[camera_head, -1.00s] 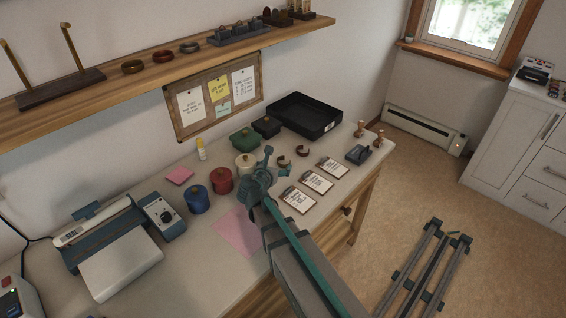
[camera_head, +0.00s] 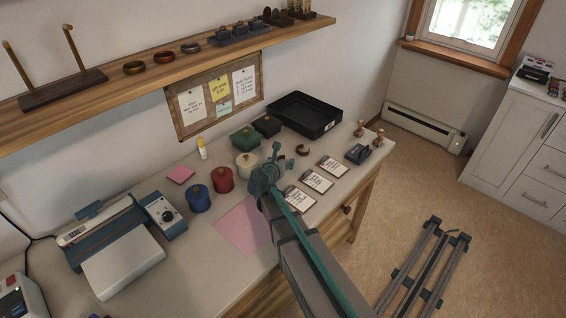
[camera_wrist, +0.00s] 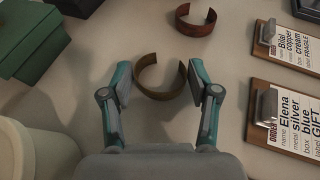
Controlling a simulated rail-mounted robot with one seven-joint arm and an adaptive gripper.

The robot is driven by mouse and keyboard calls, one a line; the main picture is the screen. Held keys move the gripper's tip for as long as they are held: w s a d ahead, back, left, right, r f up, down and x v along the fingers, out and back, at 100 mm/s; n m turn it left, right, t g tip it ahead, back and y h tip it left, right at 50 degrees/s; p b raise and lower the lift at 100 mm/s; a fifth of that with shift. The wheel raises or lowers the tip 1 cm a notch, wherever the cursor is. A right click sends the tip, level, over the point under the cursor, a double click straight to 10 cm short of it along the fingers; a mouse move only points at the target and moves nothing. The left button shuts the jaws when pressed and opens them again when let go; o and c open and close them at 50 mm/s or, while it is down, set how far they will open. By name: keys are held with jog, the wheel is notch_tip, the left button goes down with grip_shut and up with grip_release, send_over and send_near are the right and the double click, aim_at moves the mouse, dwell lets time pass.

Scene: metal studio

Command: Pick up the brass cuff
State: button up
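The brass cuff (camera_wrist: 160,78), a yellowish-brown open ring, stands on the table between my fingers in the wrist view. My gripper (camera_wrist: 157,85) is open, with one fingertip on each side of the cuff and a visible gap at least on the left. In the head view my gripper (camera_head: 279,160) is low over the table and hides most or all of this cuff. A second, redder cuff (camera_wrist: 196,19), copper-coloured, lies beyond it. This redder cuff also shows in the head view (camera_head: 303,149).
Clipboard cards (camera_wrist: 286,108) lie close on the right. A green box (camera_wrist: 30,40) and a cream round pot (camera_wrist: 30,150) stand on the left. A black tray (camera_head: 335,128) is at the back. A pink sheet (camera_head: 242,226) lies in front.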

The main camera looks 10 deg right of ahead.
jog(key=c, duration=0.4)
jog(key=shift+c, duration=0.3)
jog(key=shift+r, duration=0.15)
jog(key=shift+r, duration=0.45)
notch_tip(320, 180, up, 2)
jog(key=shift+r, duration=0.1)
jog(key=s+r+b, duration=0.6)
jog(key=s+r, duration=0.2)
jog(key=s, duration=0.4)
jog(key=shift+a, duration=0.15)
